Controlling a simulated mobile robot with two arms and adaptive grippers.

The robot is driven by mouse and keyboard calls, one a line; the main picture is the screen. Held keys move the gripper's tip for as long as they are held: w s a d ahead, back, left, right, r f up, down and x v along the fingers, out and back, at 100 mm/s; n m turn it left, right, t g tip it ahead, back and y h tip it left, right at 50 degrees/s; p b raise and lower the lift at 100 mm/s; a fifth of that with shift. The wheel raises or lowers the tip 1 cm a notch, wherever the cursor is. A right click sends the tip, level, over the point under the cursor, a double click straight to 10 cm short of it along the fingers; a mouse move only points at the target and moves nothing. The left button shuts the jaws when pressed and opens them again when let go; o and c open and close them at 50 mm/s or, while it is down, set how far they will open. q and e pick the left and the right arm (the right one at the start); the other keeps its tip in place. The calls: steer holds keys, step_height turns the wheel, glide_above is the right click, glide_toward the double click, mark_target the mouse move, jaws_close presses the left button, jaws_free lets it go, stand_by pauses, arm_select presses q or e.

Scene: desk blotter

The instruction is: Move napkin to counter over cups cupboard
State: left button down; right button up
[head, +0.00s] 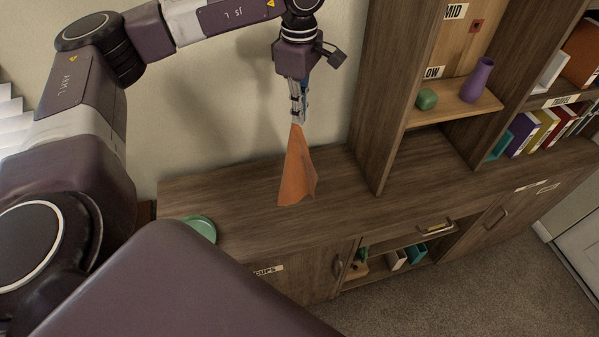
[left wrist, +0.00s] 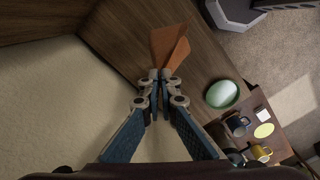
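An orange-brown napkin (head: 298,172) hangs from my left gripper (head: 298,118) in the head view. The gripper is shut on its top corner, and the cloth spreads downward over the wooden counter (head: 235,190). I cannot tell whether its lower edge touches the counter. In the left wrist view the fingertips (left wrist: 158,85) are together and the napkin (left wrist: 166,46) extends beyond them. The cupboard labelled CUPS (head: 290,287) is below the counter, its front partly hidden by my own body. My right gripper is not in view.
A tall shelf unit rises to the right, holding a purple vase (head: 477,80), a green object (head: 427,99) and books (head: 535,132).

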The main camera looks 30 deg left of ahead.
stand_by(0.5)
arm_select(q)
steer(key=a+m, duration=1.3)
steer(key=a, duration=0.7)
steer(key=d+f, duration=1)
steer(key=d, duration=0.1)
steer(key=d+f, duration=1)
steer(key=d, duration=0.2)
steer(key=d+f, duration=1)
steer(key=d, duration=0.2)
steer(key=shift+s+f, duration=0.2)
steer(key=c, duration=1.8)
jaws_free()
steer(key=shift+o, duration=0.2)
